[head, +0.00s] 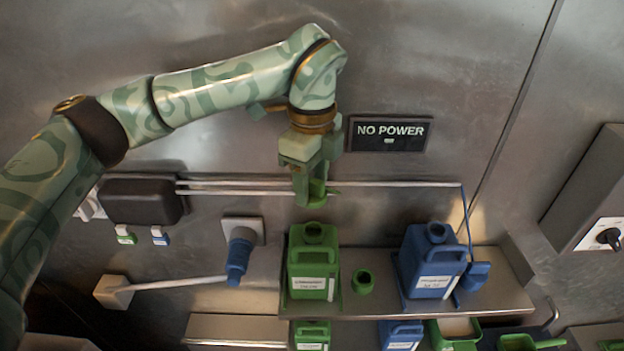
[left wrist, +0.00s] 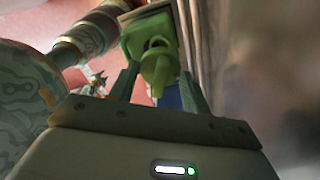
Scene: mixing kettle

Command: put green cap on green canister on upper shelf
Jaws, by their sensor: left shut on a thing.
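The green canister (head: 313,268) stands upright on the upper shelf, its round neck open at the top. My left gripper (head: 313,197) points down above that neck, with a small gap showing between them. It is shut on the green cap (left wrist: 160,70), which sits between the fingertips in the left wrist view. The green canister (left wrist: 145,32) shows just beyond the cap there. How squarely the cap lines up with the neck is hard to tell. My right gripper is not in view.
A small round green piece (head: 363,282) with a dark opening stands on the upper shelf (head: 500,300) beside the canister. A blue canister (head: 432,262) stands farther right. A thin rail (head: 400,185) runs along the wall behind my gripper. More canisters stand below.

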